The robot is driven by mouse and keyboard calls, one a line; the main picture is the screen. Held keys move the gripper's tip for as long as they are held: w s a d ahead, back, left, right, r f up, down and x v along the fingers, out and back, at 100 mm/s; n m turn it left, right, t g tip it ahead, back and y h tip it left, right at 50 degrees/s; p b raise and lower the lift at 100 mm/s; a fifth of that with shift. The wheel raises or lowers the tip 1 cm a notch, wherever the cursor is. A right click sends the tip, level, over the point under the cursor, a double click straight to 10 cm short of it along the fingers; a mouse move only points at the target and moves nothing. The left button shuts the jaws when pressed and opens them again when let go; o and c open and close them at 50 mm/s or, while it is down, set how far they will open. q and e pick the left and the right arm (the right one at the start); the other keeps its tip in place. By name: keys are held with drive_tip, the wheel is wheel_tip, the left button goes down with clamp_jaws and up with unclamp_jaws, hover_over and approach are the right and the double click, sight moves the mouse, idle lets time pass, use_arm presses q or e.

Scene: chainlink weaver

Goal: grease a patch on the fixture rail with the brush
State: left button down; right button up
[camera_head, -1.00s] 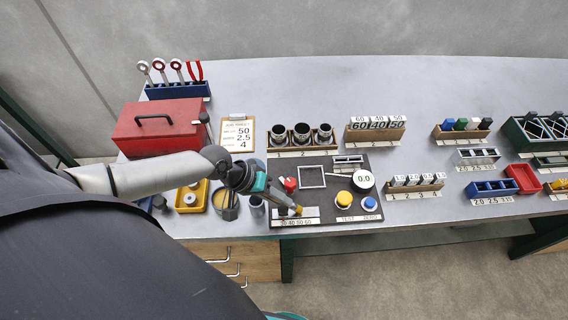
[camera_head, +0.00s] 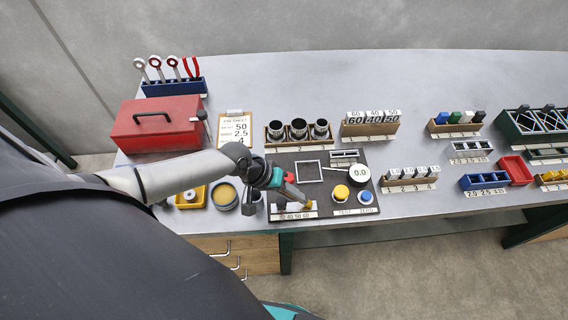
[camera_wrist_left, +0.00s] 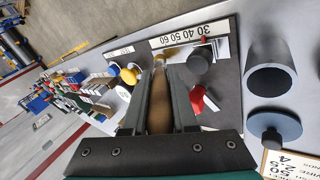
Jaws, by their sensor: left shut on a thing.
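My left gripper (camera_head: 294,194) is shut on the brush, whose brown handle (camera_wrist_left: 160,105) lies between the fingers in the left wrist view. The brush's yellowish tip (camera_head: 308,205) points down beside the fixture rail (camera_head: 296,215), at the front left of the dark board. The rail's white strip, marked 30 40 50 60 (camera_wrist_left: 190,32), also shows in the left wrist view, just beyond the tip. I cannot tell whether the tip touches the rail. An open round tin with yellowish grease (camera_head: 224,194) stands left of the gripper. My right gripper is not in view.
A dark knob (camera_wrist_left: 199,62) and a red knob (camera_wrist_left: 199,100) stand close to the fingers. A grey tube (camera_wrist_left: 271,72) stands beside the board. Yellow (camera_head: 340,193) and blue (camera_head: 365,198) buttons lie right of the brush. A red toolbox (camera_head: 160,125) is behind the arm.

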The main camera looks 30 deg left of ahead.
use_arm(q)
drive_tip(key=shift+w+d, duration=0.55)
drive_tip(key=shift+d, duration=0.25)
drive_tip(key=shift+r, duration=0.1)
wheel_tip(320, 180, up, 2)
drive_tip(key=p, duration=0.3)
drive_tip(key=shift+r, duration=1.95)
drive_tip(key=shift+r, duration=1.5)
